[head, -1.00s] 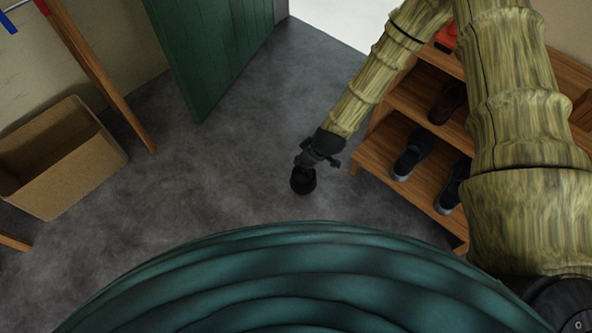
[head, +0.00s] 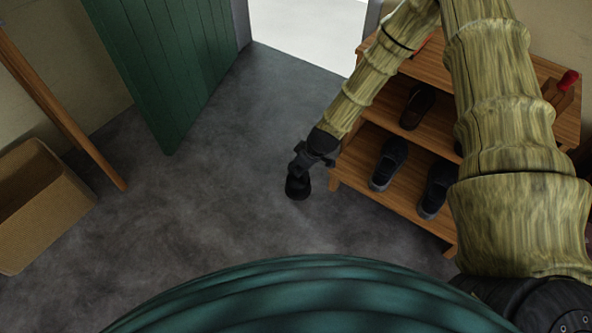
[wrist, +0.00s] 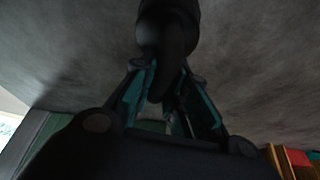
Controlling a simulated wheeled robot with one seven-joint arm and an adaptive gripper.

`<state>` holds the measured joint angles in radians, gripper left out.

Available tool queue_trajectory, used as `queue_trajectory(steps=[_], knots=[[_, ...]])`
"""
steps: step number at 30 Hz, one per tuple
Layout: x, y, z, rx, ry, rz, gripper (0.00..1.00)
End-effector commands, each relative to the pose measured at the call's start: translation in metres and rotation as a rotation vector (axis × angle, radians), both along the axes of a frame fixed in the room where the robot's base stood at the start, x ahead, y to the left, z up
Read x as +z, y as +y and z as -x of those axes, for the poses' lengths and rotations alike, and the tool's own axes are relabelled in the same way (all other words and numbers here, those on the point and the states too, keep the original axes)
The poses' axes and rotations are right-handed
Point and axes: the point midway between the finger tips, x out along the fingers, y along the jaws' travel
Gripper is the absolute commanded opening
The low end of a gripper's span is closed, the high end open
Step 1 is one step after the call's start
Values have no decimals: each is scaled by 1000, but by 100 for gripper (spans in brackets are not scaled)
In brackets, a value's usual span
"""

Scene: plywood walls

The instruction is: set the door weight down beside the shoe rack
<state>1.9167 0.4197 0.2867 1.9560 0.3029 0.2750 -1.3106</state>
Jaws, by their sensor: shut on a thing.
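The door weight (head: 298,187) is a small dark round-bottomed thing that hangs at the end of my gripper (head: 304,167) in the head view. My gripper is shut on it, and its handle (wrist: 174,75) runs down between the fingers in the wrist view. The weight shows over the floor just left of the shoe rack (head: 349,178). The rack is wooden, with dark shoes on its shelves. I cannot tell whether the weight touches the floor.
A green door (head: 170,70) stands open at the back beside a bright doorway (head: 305,35). A cardboard box (head: 50,215) sits at the left near a leaning wooden pole (head: 70,120). The grey floor (head: 190,205) between box and rack is clear.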

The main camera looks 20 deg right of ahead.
Motion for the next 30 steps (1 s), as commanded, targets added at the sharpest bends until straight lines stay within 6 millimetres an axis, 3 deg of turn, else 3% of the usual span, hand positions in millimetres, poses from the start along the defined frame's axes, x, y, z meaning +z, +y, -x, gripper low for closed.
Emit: queue_trajectory(steps=[10, 27, 28, 30], knots=[[-27, 1, 1, 1, 0, -2, 0], [-32, 1, 1, 2, 1, -1, 0], [-33, 1, 2, 1, 3, 0, 21], [-33, 1, 2, 1, 3, 0, 34]])
